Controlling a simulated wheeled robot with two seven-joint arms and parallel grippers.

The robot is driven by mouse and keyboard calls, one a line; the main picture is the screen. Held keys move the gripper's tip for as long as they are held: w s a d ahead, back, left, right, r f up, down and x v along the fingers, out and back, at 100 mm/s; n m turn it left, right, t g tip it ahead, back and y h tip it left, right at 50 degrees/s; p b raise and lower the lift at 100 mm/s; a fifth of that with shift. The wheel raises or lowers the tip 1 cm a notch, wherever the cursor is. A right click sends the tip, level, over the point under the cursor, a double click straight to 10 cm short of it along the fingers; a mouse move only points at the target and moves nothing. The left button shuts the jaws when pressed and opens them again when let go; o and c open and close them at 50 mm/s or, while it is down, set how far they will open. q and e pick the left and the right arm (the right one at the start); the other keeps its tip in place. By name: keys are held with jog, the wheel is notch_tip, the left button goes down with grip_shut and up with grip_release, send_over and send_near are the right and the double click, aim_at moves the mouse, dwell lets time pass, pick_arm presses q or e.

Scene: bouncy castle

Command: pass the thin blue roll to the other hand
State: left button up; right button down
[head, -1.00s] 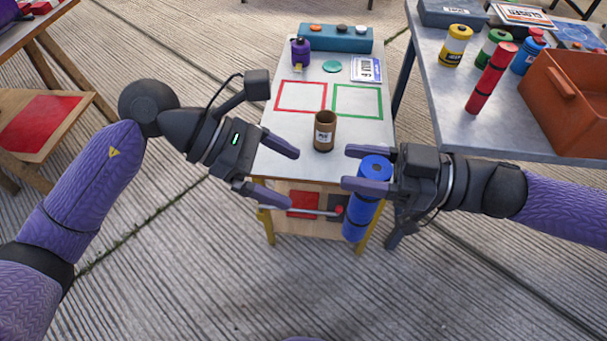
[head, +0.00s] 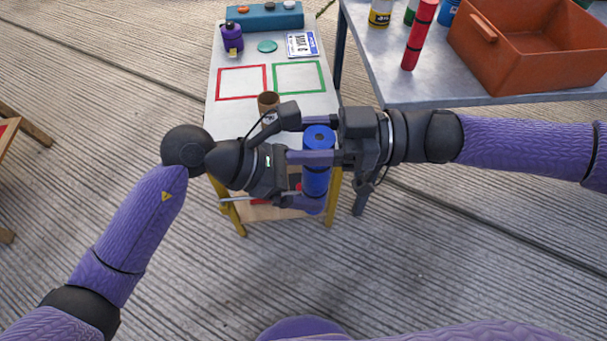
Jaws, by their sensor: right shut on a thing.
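The thin blue roll (head: 317,180) stands upright in the air in front of the small table. My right gripper (head: 319,142) comes from the right and is shut on its upper part, with one purple finger across its near side. My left gripper (head: 300,184) is at the roll's left side, lower down, close to it or touching. Its fingers are partly hidden by the roll and the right gripper's finger, so I cannot tell whether they are closed on it.
The small table (head: 225,110) behind holds a brown cup (head: 268,102), a purple bottle (head: 231,38) and a teal box (head: 262,17). The grey table (head: 395,88) at right holds a red roll (head: 419,38) and an orange crate (head: 540,65). The floor in front is clear.

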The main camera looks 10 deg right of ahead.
pick_arm(q)
jog(key=c, duration=1.2)
grip_shut()
pick_arm(e)
jog(key=shift+c, duration=0.2)
grip_release()
jog(key=shift+d, duration=0.1)
